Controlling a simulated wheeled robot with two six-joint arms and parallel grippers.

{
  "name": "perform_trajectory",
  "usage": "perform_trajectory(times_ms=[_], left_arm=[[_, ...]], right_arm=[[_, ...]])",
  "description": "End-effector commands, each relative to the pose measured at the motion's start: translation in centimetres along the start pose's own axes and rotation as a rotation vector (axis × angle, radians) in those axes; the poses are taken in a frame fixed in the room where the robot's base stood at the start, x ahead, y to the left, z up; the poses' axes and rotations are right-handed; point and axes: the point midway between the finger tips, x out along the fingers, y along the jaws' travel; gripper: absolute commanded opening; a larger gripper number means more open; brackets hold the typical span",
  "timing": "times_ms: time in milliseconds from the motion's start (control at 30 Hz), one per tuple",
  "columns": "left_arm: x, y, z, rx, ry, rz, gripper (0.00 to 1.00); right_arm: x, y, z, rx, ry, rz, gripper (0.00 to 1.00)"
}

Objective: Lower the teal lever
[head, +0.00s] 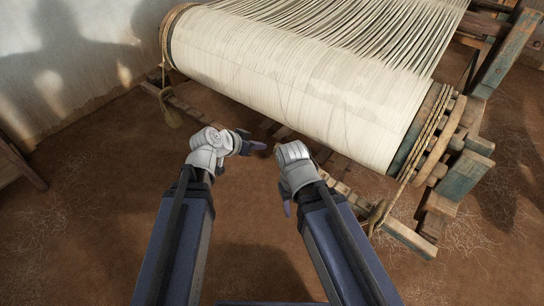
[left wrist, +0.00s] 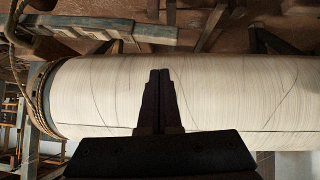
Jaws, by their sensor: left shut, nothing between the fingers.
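My left gripper (head: 253,142) is in front of the cloth roll in the head view, its dark fingers pointing right. In the left wrist view its fingers (left wrist: 160,90) are together and empty, seen against the white roll. My right gripper (head: 286,205) hangs just to its right; its fingers are mostly hidden by its own wrist, so their opening does not show. Worn teal timber shows at the right end of the roll (head: 465,176), and a teal beam (left wrist: 110,28) shows in the left wrist view. I cannot tell which teal piece is the lever. Neither gripper visibly touches one.
The large roll of white warp (head: 300,85) spans the loom ahead, with ropes at both ends. A teal post (head: 507,50) stands at the upper right. Bare earth floor (head: 90,220) is clear at left.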

Motion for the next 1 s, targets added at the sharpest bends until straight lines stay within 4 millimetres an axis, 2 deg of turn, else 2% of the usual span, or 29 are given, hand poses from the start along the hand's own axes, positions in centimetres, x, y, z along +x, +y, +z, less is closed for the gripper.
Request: perform_trajectory(times_ms=[33, 133, 300, 433, 567, 933, 1000], left_arm=[[0.5, -1.1, 0.2, 0.005, 0.043, -0.017, 0.00], [0.3, -2.3, -0.5, 0.017, 0.099, -0.039, 0.00], [0.1, -2.7, -0.9, 0.023, 0.120, -0.048, 0.00], [1.1, -2.7, -0.9, 0.024, 0.118, -0.046, 0.00], [3.3, -2.9, -1.0, 0.024, 0.118, -0.045, 0.00], [11.1, -3.2, -1.9, 0.024, 0.116, -0.045, 0.00], [11.4, -3.2, -0.9, 0.022, 0.117, -0.046, 0.00]], right_arm=[[1.3, -0.1, -0.1, 0.000, 0.000, 0.000, 0.50], [1.7, -0.2, -0.1, 0.000, 0.000, 0.000, 0.50], [1.7, -0.2, -0.1, 0.000, 0.000, 0.000, 0.50], [2.3, -0.2, -0.1, 0.000, 0.000, 0.000, 0.50], [3.6, -0.3, -0.2, 0.000, 0.000, 0.000, 0.50], [8.0, -0.8, -0.5, 0.000, 0.000, 0.000, 0.50], [8.9, -0.8, -0.5, 0.000, 0.000, 0.000, 0.50]])
